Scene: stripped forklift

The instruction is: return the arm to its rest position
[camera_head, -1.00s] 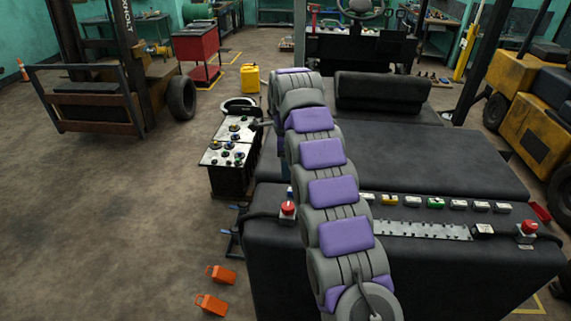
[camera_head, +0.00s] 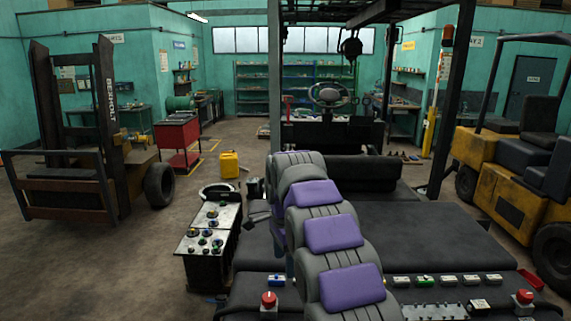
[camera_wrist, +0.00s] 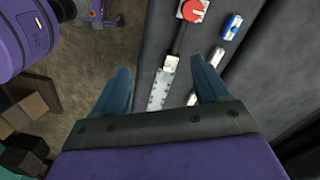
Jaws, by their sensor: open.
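My arm, grey with purple pads, reaches up from the bottom of the head view over the dark body of the stripped forklift (camera_head: 440,240). Its far end bends down behind its own links. My gripper (camera_wrist: 160,66) shows in the wrist view with two blue fingers spread wide and nothing between them. Behind the fingers is the forklift's dark panel with a red button (camera_wrist: 192,10), a blue switch (camera_wrist: 231,26) and a pale metal strip (camera_wrist: 158,92). I cannot tell how far the fingertips are from the panel. In the head view the gripper is not clear.
A control box (camera_head: 212,236) with several knobs stands left of my arm. A yellow canister (camera_head: 229,165) and a red cart (camera_head: 178,138) are behind it. Forklifts stand at left (camera_head: 70,180) and right (camera_head: 520,180). The floor between the left forklift and the control box is open.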

